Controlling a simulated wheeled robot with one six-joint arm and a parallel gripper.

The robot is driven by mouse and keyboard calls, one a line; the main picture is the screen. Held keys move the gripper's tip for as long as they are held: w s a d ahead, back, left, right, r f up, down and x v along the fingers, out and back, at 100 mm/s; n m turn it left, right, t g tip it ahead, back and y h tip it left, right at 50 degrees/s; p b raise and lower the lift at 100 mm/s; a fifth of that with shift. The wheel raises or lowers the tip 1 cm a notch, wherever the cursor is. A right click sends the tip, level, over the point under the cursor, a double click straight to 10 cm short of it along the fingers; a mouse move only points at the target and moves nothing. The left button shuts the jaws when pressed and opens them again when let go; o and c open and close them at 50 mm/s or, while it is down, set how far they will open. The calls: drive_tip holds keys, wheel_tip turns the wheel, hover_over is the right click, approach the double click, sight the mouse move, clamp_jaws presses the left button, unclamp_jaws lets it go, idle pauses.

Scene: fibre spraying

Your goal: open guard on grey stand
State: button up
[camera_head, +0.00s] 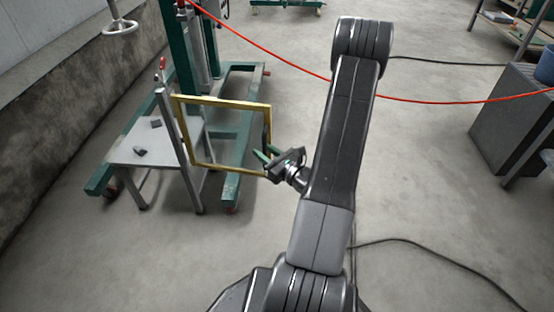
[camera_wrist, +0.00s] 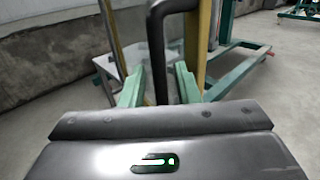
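The guard (camera_head: 222,102) is a yellow rectangular frame. It joins the upright post of the grey stand (camera_head: 143,158) at its left and reaches out to the right, clear of the stand's top. A dark handle (camera_head: 266,128) sits on its far right bar; in the wrist view the handle (camera_wrist: 159,60) is a black bent bar before the yellow bar (camera_wrist: 204,40). My gripper (camera_head: 262,155) is at the handle's lower part. In the wrist view its green fingers (camera_wrist: 160,86) stand apart, one each side of the handle, with gaps showing. Clear glazing in the frame cannot be told.
A green wheeled frame (camera_head: 240,150) stands behind the guard. A red hose (camera_head: 290,67) hangs across the back. A grey cabinet (camera_head: 510,120) is at the right. The floor around my arm is open, with a black cable (camera_head: 440,258).

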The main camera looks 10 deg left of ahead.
drive_tip(key=p+v, duration=0.2)
drive_tip(key=v, duration=1.1)
drive_tip(key=shift+s+d, duration=0.1)
drive_tip(key=b+x, duration=0.2)
drive_tip(key=x, duration=1.1)
drive_tip(key=shift+w+a, duration=0.25)
drive_tip(key=shift+s, duration=0.1)
